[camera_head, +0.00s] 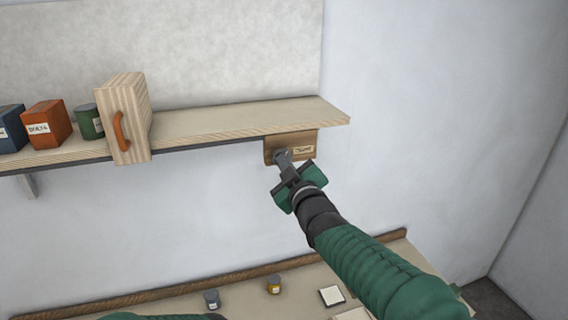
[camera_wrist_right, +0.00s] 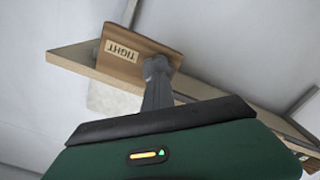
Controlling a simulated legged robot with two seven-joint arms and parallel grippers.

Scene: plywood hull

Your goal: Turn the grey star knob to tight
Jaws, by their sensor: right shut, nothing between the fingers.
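A brown wooden bracket (camera_head: 299,142) hangs under the right end of the shelf. My left gripper is out of view; only a bit of green arm shows at the bottom edge.
The wooden shelf (camera_head: 230,118) holds a blue box (camera_head: 10,128), an orange box (camera_head: 46,124), a green can (camera_head: 88,121) and a wooden block with an orange handle (camera_head: 125,118). Below, a bench (camera_head: 245,294) carries two small jars and a framed white square (camera_head: 331,296).

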